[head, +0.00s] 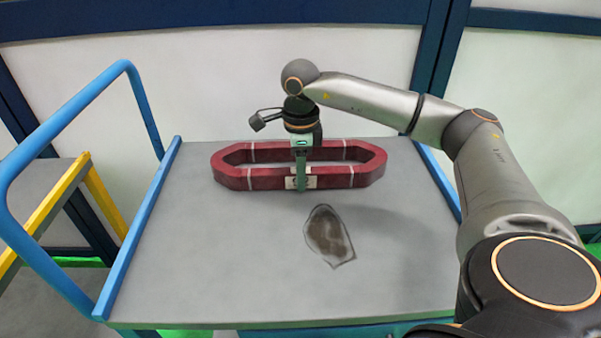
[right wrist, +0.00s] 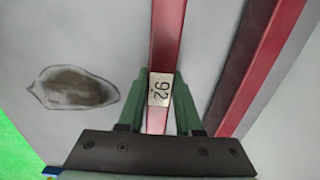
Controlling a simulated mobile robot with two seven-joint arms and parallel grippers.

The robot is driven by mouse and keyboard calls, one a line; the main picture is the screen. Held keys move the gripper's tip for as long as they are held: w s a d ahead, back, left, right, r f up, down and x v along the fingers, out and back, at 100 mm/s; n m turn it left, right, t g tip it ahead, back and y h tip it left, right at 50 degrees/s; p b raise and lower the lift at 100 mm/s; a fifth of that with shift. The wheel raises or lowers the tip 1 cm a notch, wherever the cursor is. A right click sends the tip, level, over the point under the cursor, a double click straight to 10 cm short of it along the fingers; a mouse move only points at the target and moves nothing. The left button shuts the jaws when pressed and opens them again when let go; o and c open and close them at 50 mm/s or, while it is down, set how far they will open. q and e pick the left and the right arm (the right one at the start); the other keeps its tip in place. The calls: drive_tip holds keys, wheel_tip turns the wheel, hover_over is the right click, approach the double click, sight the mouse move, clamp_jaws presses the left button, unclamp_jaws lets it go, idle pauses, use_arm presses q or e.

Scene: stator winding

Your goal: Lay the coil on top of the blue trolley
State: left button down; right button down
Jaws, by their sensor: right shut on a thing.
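The coil (head: 338,176) is a dark red, long six-sided ring with pale bands. It lies level across the back part of the blue trolley's grey top (head: 210,260); I cannot tell whether it touches the top or hovers just above it. My right gripper (head: 301,183) points down and is shut on the middle of the coil's near side, at a pale label. My left gripper is not in view.
A dark stain (head: 328,235) marks the top in front of the coil. A blue handrail (head: 60,125) stands at the trolley's left, with a yellow rail (head: 45,212) beyond. The front of the top is clear. A pale wall with dark blue beams is behind.

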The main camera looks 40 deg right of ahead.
idle(0.3)
drive_tip(key=c, duration=0.6)
unclamp_jaws()
wheel_tip(320, 180, up, 12)
drive_tip(key=shift+r+p, duration=0.1)
drive_tip(key=shift+p, duration=0.8)
